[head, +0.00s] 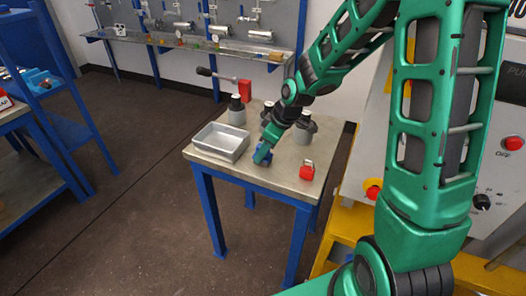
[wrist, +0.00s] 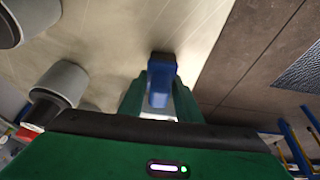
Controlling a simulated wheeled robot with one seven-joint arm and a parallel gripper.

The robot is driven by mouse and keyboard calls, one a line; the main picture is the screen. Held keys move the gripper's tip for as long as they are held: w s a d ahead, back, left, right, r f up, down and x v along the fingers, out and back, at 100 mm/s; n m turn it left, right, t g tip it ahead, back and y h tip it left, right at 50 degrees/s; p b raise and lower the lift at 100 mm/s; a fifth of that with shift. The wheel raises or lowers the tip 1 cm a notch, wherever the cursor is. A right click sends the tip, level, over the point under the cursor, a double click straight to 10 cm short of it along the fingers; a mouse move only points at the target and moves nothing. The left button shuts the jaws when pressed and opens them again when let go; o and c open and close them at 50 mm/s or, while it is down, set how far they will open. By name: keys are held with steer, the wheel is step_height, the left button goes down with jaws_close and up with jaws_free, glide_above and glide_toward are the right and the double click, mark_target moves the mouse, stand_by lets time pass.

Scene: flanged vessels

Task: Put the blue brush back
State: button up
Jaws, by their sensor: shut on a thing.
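The blue brush (wrist: 160,82) shows in the wrist view between the two green fingers of my gripper (wrist: 161,100). My gripper is shut on it, and the brush's dark end points toward the table top. In the head view my gripper (head: 262,153) is low over the front middle of the table, and a little of the blue brush (head: 267,160) shows beside it. My fingers hide part of the brush. I cannot tell whether the brush touches the table.
A grey metal tray (head: 221,141) stands left of my gripper on the blue-legged table (head: 237,170). A small red object (head: 307,171) lies to the right. Grey flanged vessels (head: 237,112) stand behind, near my arm. A wall rack (head: 190,42) holds metal cylinders.

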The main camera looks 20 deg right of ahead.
steer(key=o, duration=1)
steer(key=shift+f, duration=0.1)
steer(key=v, duration=1.2)
